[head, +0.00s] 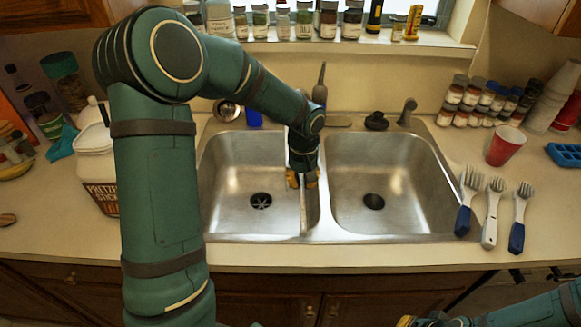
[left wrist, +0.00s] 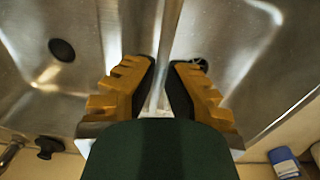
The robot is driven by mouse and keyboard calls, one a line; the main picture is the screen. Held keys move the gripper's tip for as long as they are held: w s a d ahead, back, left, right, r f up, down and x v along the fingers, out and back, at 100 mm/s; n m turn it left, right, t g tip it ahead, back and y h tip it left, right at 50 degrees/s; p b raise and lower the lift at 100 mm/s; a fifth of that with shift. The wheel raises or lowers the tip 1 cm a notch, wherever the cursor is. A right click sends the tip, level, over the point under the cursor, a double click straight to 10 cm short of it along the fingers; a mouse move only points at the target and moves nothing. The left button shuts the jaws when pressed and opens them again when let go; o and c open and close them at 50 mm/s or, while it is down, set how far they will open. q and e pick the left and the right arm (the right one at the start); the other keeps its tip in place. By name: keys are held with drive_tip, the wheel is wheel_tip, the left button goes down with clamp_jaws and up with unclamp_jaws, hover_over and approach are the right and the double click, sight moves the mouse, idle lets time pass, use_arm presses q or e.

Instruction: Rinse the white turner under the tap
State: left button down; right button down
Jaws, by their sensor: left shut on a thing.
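My left gripper (head: 302,180) is over the divider (head: 312,215) between the two sink basins. In the left wrist view the gripper (left wrist: 162,78) has one finger on each side of the divider (left wrist: 168,40); it looks shut on that ridge, and no tool shows between the fingers. Only a bit of my right gripper (head: 405,321) shows at the bottom edge.
Blue-handled tools (head: 464,215) (head: 518,235) flank the white one. A red cup (head: 505,146), spice jars (head: 455,95) and a blue tray (head: 565,154) stand at right. A pretzel jar (head: 97,165) is at left. The left basin (head: 235,165) and right basin (head: 390,165) look empty.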

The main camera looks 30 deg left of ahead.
use_arm(q)
drive_tip(key=shift+r, duration=0.1)
drive_tip(key=shift+s+d+r+p, duration=0.35)
drive_tip(key=shift+r+p, duration=0.05)
drive_tip(key=shift+r, duration=0.4)
drive_tip(key=shift+s+d+r+p, duration=0.35)
drive_tip(key=shift+d+r+p, duration=0.05)
drive_tip(key=shift+r, duration=0.45)
drive_tip(key=shift+s+d+r+p, duration=0.35)
drive_tip(key=shift+r+p, duration=0.05)
drive_tip(key=shift+r, duration=0.4)
